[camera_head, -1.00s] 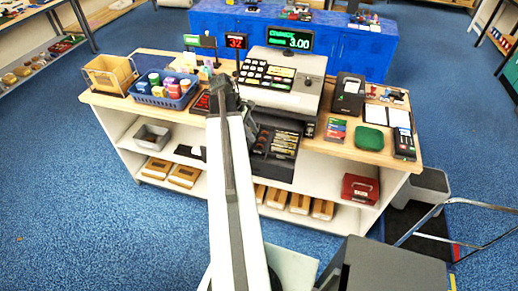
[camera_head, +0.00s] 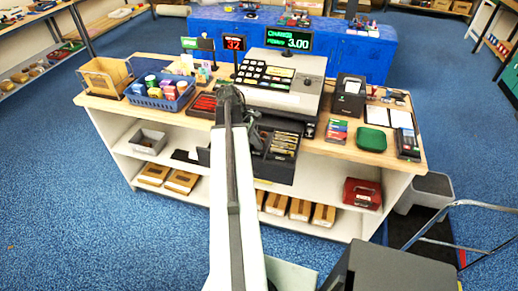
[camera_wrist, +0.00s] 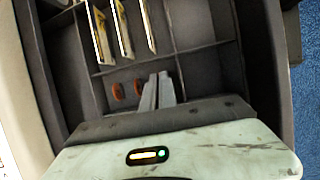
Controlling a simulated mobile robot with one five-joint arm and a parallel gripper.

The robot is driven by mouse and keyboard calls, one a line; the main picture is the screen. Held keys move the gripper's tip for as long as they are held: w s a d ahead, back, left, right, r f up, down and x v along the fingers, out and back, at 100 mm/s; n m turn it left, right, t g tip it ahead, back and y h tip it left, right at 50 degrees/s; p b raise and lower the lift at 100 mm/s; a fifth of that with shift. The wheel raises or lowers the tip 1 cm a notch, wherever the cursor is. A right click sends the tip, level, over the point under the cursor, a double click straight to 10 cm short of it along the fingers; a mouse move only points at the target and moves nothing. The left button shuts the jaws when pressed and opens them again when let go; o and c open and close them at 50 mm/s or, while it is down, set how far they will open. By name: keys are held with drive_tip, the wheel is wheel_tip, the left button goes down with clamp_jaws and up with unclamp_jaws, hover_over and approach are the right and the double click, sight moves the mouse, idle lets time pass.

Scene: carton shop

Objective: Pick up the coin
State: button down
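Two small copper-coloured coins lie in one compartment of the open cash drawer in the wrist view: the left coin (camera_wrist: 118,92) and the right coin (camera_wrist: 137,87). My gripper (camera_wrist: 158,76) points down into the cash drawer (camera_wrist: 207,65), just right of the right coin. Its two grey fingers are close together, with no coin visible between them. The fingers partly cover the compartment, so anything behind them is hidden. In the head view my arm covers the left part of the drawer (camera_head: 281,172), and the coins cannot be made out.
Upright banknotes (camera_wrist: 124,30) fill slots beyond the coins, and low dividers separate the compartments. The cash register (camera_head: 283,97) stands behind the drawer on the counter. A blue basket (camera_head: 160,101) is at left, a green tray (camera_head: 370,140) at right. A dark box (camera_head: 385,270) is in the right foreground.

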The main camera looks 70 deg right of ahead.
wheel_tip(320, 180, up, 10)
drive_tip(key=p, duration=1)
drive_tip(key=shift+f, duration=0.1)
